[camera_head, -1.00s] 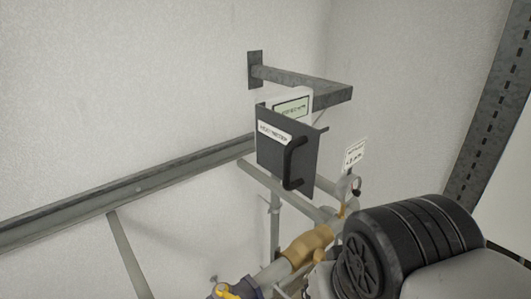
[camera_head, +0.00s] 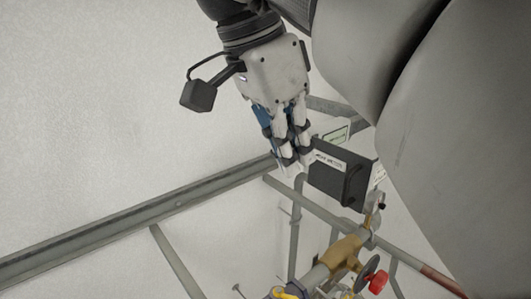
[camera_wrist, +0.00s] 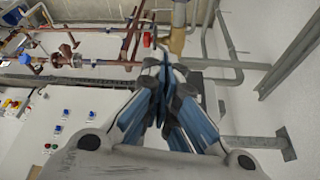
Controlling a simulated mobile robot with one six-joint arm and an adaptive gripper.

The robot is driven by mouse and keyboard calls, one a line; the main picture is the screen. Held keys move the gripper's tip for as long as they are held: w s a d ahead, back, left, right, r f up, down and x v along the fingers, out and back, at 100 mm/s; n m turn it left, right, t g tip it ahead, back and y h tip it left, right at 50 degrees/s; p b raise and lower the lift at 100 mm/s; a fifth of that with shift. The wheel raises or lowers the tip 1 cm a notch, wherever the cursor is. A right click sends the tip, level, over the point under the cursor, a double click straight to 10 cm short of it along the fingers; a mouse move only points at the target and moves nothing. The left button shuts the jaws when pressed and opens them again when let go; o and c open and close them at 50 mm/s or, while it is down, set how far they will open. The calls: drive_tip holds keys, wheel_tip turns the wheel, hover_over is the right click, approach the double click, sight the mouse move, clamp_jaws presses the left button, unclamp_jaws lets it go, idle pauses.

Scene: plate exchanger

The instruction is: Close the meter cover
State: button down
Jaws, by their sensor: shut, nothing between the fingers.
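The dark meter cover (camera_head: 328,184) has a white label and a black bar handle (camera_head: 350,184). It hangs in front of and below the meter, whose pale display (camera_head: 336,134) shows above its top edge, so the cover is open. My gripper (camera_head: 292,168) points down, at the left side of the cover in the picture. Its fingers are together and hold nothing. They overlap the cover's left edge in this view; I cannot tell whether they touch it. In the wrist view the shut fingers (camera_wrist: 167,75) fill the middle, and I cannot make out the cover there.
A grey rail (camera_head: 120,213) runs along the wall at left. Below the meter are pipes, a brass fitting (camera_head: 343,252) and a red valve handle (camera_head: 378,282). The wrist view shows copper pipes (camera_wrist: 100,62) and a panel with buttons (camera_wrist: 62,125).

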drive_tip(key=w+d+f, duration=0.3)
drive_tip(key=d+f, duration=0.3)
drive_tip(key=f, duration=0.2)
drive_tip(key=shift+d+f+b, duration=0.25)
drive_tip(key=shift+d+b, duration=0.05)
drive_tip(key=shift+b, duration=0.15)
drive_tip(key=shift+d, duration=0.15)
